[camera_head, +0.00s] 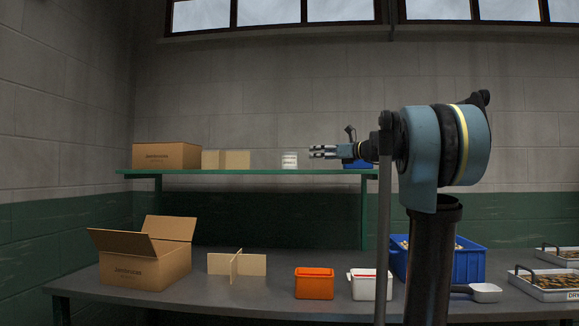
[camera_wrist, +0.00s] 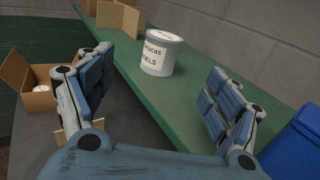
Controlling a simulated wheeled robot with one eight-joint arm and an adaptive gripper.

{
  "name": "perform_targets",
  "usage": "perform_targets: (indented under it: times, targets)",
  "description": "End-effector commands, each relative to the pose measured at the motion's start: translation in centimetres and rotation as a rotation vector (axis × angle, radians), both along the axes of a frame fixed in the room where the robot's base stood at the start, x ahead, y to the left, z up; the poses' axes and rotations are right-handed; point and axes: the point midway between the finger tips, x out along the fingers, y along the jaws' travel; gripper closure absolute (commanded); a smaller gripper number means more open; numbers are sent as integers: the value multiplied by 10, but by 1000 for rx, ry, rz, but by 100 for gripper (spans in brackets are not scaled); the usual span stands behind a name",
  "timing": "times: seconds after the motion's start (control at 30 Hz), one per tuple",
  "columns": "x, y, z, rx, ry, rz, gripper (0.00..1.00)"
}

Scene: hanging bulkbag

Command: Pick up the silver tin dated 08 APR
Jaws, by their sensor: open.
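A pale silver tin (camera_head: 289,160) with a white label stands upright on the green shelf (camera_head: 230,172), left of my gripper. In the wrist view the tin (camera_wrist: 158,55) shows label text ending in "rucas" and "NELS"; no date is readable. My gripper (camera_head: 313,152) is open and empty at about the tin's height, its fingers pointing left toward it. In the wrist view the tin lies ahead, between the spread fingers (camera_wrist: 160,68), apart from them. A round pale lid (camera_wrist: 41,89) shows inside the open carton below; whether it is a dated tin I cannot tell.
A closed carton (camera_head: 166,156) and a cardboard divider (camera_head: 226,160) stand left on the shelf; a blue bin (camera_wrist: 297,145) is at right. Below are an open carton (camera_head: 150,268), a divider (camera_head: 240,264), an orange tub (camera_head: 314,284) and a white tub (camera_head: 364,286).

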Motion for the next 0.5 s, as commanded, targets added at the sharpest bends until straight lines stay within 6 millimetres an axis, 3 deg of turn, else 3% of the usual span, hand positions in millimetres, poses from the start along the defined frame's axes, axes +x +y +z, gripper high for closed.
perform_targets:
  times: [0.5]
  targets:
    - [49, 67, 2, 5, 2, 2, 17]
